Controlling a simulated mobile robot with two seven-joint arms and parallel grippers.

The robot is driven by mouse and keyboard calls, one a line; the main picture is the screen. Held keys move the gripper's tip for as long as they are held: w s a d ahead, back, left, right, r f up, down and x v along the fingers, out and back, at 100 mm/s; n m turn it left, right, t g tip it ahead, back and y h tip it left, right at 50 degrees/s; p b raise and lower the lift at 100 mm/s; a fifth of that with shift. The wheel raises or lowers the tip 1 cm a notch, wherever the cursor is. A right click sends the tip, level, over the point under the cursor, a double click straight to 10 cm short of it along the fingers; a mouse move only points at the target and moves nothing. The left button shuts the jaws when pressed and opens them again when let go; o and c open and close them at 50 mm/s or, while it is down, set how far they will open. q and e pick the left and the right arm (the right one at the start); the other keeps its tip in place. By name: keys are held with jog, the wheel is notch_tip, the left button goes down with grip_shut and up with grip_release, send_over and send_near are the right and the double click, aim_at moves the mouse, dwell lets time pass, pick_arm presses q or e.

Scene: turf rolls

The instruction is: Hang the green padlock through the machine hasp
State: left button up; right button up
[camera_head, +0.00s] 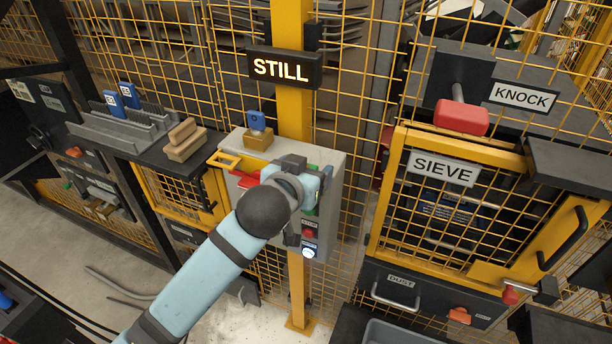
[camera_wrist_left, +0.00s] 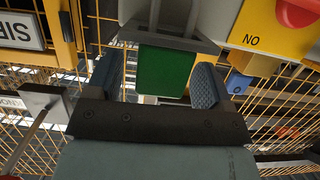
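The green padlock (camera_wrist_left: 165,72) shows in the left wrist view, between the two textured fingers of my left gripper (camera_wrist_left: 155,82). A gap shows between the left finger and the padlock; the right finger is close to its edge. The fingers look open. Dark grey bars (camera_wrist_left: 175,42) lie against the padlock's upper edge; I cannot tell shackle from hasp there. In the head view my left wrist is in front of the grey control box (camera_head: 330,165) and hides the fingers and most of that area. My right gripper is in neither view.
The SIEVE gate (camera_head: 442,169) is to the right, a dark shelf (camera_head: 150,152) to the left.

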pick_arm(q)
jog(key=c, duration=1)
jog(key=shift+r, duration=0.15)
